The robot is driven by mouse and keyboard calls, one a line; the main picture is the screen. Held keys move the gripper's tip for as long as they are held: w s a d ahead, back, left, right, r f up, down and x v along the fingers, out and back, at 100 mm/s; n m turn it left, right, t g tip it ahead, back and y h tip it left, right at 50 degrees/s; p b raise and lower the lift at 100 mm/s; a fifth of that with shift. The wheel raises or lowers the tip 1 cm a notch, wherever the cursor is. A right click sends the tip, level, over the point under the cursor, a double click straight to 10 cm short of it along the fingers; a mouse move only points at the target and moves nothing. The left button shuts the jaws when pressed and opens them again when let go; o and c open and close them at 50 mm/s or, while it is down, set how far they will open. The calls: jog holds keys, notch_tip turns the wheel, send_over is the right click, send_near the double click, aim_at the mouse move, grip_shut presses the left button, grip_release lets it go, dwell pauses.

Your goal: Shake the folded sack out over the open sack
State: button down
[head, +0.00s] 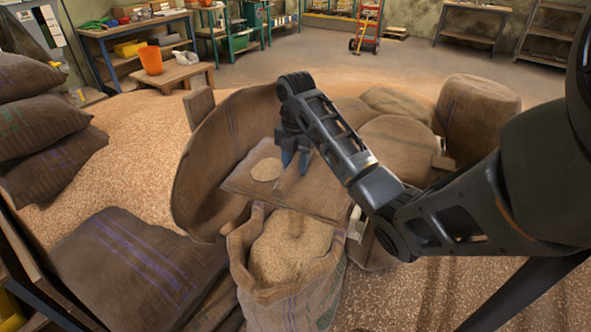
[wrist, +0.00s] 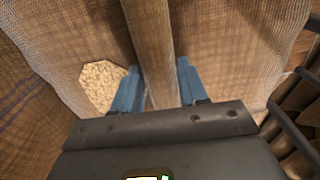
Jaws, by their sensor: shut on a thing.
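The folded sack (head: 323,203) is brown woven cloth, lying spread just behind the open sack with a small patch of grain (head: 266,169) on it. The open sack (head: 282,302) stands upright at front centre, its mouth full of grain. My gripper (head: 295,163) points down over the folded sack, behind the open sack's mouth. In the wrist view its blue fingers (wrist: 158,90) close on a raised ridge of the folded sack's cloth (wrist: 152,40). The grain patch shows left of the fingers (wrist: 102,84). The fingertips' lower ends are partly hidden.
Loose grain (head: 140,130) covers the floor around. A large upright brown sack (head: 205,165) stands behind left. Full sacks (head: 400,150) sit behind right, and stacked sacks (head: 45,125) at far left. A dark sack (head: 140,265) lies front left. An orange bucket (head: 151,60) stands farther back.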

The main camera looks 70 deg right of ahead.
jog(key=shift+a+f, duration=0.1)
notch_tip(320, 180, down, 5)
jog(key=shift+s+a+r, duration=0.1)
jog(key=shift+a, duration=0.05)
jog(key=r, duration=0.2)
jog(key=d+r, duration=0.1)
jog(key=r, duration=0.1)
jog(key=shift+r, duration=0.35)
jog(key=shift+a+r, duration=0.25)
notch_tip(320, 180, down, 5)
jog(key=shift+a+f, duration=0.1)
jog(key=r, duration=0.5)
jog(key=shift+d, duration=0.2)
jog(key=shift+a+f, duration=0.1)
jog(key=shift+a, duration=0.15)
notch_tip(320, 180, down, 5)
jog(key=shift+a+r, duration=0.1)
jog(key=shift+d, duration=0.2)
